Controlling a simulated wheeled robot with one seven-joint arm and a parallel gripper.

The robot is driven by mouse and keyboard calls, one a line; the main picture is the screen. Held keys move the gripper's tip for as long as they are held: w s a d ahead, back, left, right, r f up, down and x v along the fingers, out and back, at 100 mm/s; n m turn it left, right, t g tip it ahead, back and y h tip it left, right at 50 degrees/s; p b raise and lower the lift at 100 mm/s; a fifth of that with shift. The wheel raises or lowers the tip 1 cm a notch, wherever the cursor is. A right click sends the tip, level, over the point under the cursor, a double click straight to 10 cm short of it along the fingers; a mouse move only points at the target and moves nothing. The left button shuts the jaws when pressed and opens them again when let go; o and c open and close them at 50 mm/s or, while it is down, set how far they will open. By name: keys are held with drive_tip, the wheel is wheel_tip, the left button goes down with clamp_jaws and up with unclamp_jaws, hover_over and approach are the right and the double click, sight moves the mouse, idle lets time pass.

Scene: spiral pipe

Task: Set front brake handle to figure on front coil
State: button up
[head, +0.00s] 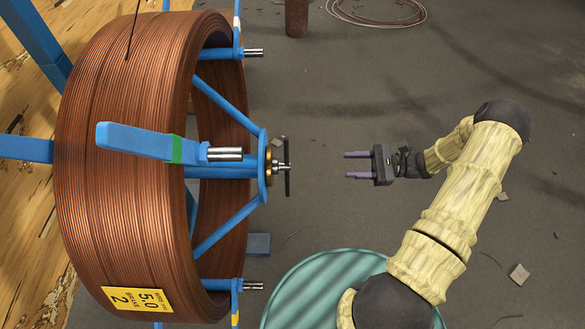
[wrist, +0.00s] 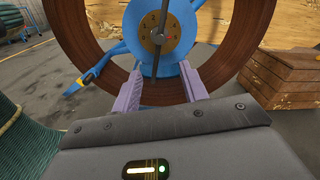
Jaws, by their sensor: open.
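The front coil (head: 110,190) is a large copper-coloured spool on a blue frame, at the left of the head view. At its hub is a brass disc with a dark brake handle (head: 288,166), a thin bar seen edge-on. In the wrist view the handle (wrist: 160,38) crosses the brass dial (wrist: 150,42), running near upright with its top tilted right. My gripper (head: 350,168) is open and empty, pointing at the hub from the right, apart from the handle. In the wrist view the handle's lower end shows between the purple fingers (wrist: 160,88).
Blue frame arms (head: 135,141) with metal pins stick out from the coil. A teal ribbed drum (head: 315,285) stands below, near my arm.

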drive_tip(key=a, duration=1.7)
drive_tip(key=shift+w+a+b, duration=0.25)
drive_tip(key=shift+w+b, duration=0.05)
drive_tip(key=shift+b, duration=0.15)
clamp_jaws()
